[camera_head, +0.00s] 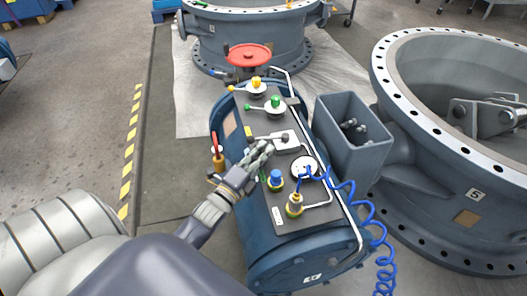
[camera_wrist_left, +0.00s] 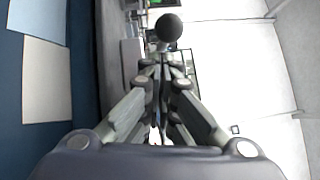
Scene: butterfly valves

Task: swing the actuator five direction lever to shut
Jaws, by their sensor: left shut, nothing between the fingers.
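The blue actuator (camera_head: 262,252) stands in the middle of the head view with a dark control panel on top. A lever on a light grey block (camera_head: 283,142) sits mid-panel, with a dark spot on the block; which way the lever points is hard to tell. My left gripper (camera_head: 266,147) reaches over the panel from the left, its fingertips just left of this block. In the left wrist view the fingers (camera_wrist_left: 158,68) are together and empty. A black ball knob (camera_wrist_left: 168,27) shows just beyond the fingertips; whether they touch it I cannot tell.
A grey bin (camera_head: 353,135) and a large flanged valve body marked 5 (camera_head: 450,200) stand right.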

